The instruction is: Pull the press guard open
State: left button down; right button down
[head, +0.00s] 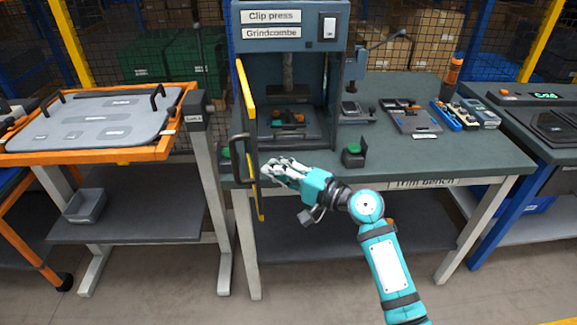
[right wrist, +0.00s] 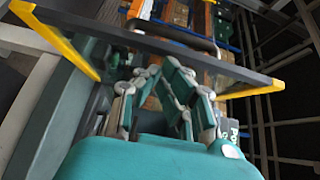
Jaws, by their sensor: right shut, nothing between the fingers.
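The Clip press (head: 290,60) stands on the bench with its front opening uncovered. Its press guard (head: 247,92), a yellow-edged panel, stands swung out at the press's left side, seen nearly edge-on. The black bar handle (head: 238,158) is on the guard's left, outer face. My right gripper (head: 268,170) is shut and empty on the guard's inner side, its fingers close to the panel. I cannot tell whether they touch it. In the right wrist view the guard (right wrist: 62,33) crosses above the fingers (right wrist: 165,80), with the handle (right wrist: 178,35) beyond it. My left gripper is out of view.
A green button box (head: 353,155) sits at the bench front, right of my gripper. Tool trays (head: 412,118) lie farther right on the bench.

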aim_at(239, 176)
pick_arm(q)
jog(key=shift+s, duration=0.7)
